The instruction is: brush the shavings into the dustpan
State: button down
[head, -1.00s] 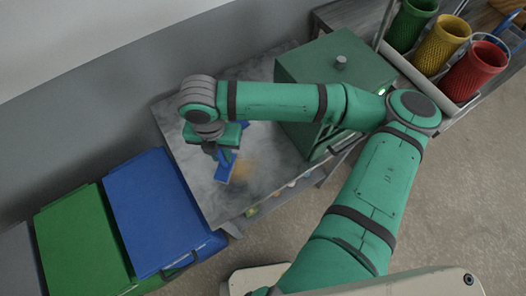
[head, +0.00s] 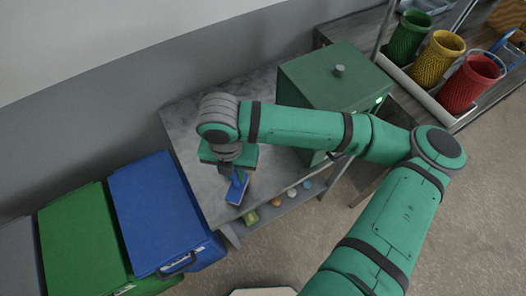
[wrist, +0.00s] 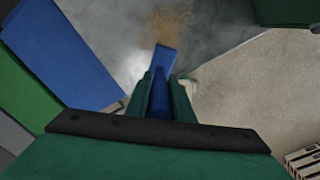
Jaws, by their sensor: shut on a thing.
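My gripper (head: 232,172) is shut on a blue brush (head: 237,190) and holds it low at the front edge of the grey bench (head: 190,130). In the wrist view the blue brush (wrist: 164,62) sticks out between the two green fingers of my gripper (wrist: 160,82). Tan shavings (wrist: 168,24) lie in a loose patch on the bench, beyond the brush tip in that view. The shavings do not show in the head view, where my arm covers part of the bench. I cannot make out a dustpan for certain in either view.
A green box (head: 330,80) with a knob stands on the bench to the right. A blue bin (head: 155,210) and a green bin (head: 80,240) stand at the left. Several small things lie on a ledge below the bench front. Green, yellow and red baskets (head: 470,82) stand at upper right.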

jog(key=shift+w+d+r, duration=0.15)
jog(key=shift+w+r, duration=0.1)
jog(key=shift+r, duration=0.5)
jog(key=shift+a+r, duration=0.2)
jog(key=shift+r, duration=1.95)
jog(key=shift+d, duration=0.1)
jog(key=shift+s, duration=0.1)
